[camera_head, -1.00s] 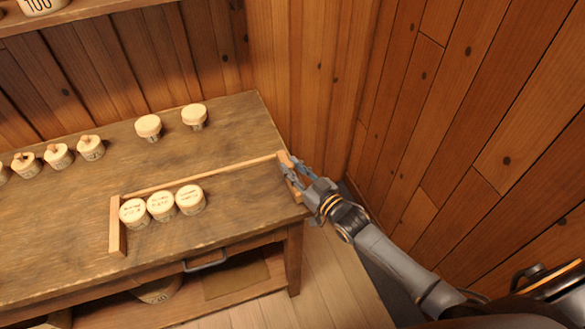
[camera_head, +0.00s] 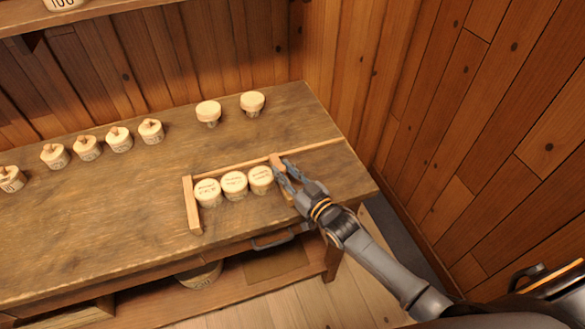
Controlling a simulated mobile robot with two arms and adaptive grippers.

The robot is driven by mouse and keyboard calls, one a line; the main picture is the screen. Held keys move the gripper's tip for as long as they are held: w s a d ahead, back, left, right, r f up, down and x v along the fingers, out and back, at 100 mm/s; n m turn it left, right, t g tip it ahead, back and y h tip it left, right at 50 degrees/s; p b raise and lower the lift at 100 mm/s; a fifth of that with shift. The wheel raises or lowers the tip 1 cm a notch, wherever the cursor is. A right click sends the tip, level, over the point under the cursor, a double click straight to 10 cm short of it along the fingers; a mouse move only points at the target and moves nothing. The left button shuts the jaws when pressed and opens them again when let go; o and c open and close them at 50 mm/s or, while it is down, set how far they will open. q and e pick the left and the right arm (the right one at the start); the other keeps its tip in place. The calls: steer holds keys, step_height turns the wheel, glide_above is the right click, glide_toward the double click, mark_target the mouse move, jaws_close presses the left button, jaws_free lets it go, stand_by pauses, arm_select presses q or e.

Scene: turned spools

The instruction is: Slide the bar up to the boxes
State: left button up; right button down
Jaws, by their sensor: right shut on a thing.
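Three round pale boxes with writing on their lids stand in a row on the bench: a left one (camera_head: 208,192), a middle one (camera_head: 234,185) and a right one (camera_head: 261,179). A fixed-looking wooden end piece (camera_head: 194,207) stands left of them, and a long thin rail (camera_head: 313,148) runs behind them. My right gripper (camera_head: 284,174) is shut on the short wooden bar (camera_head: 277,160), just right of the right box. The gripper hides much of the bar; I cannot tell whether bar and box touch. My left gripper is not in view.
Several knobbed containers (camera_head: 88,148) line the back left of the bench (camera_head: 110,220). Two mushroom-shaped pieces (camera_head: 209,112) (camera_head: 253,103) stand behind the rail. A drawer handle (camera_head: 274,239) is on the front. Wood walls close off the back and right.

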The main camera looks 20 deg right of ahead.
steer(key=shift+a, duration=0.1)
steer(key=c, duration=1.4)
jaws_free()
steer(key=shift+c, duration=0.2)
steer(key=o, duration=0.3)
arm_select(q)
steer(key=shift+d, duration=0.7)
arm_select(e)
steer(key=shift+s+d+f, duration=0.1)
steer(key=shift+s+d, duration=0.1)
steer(key=shift+s, duration=0.3)
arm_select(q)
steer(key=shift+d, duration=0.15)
arm_select(e)
steer(key=v, duration=1.1)
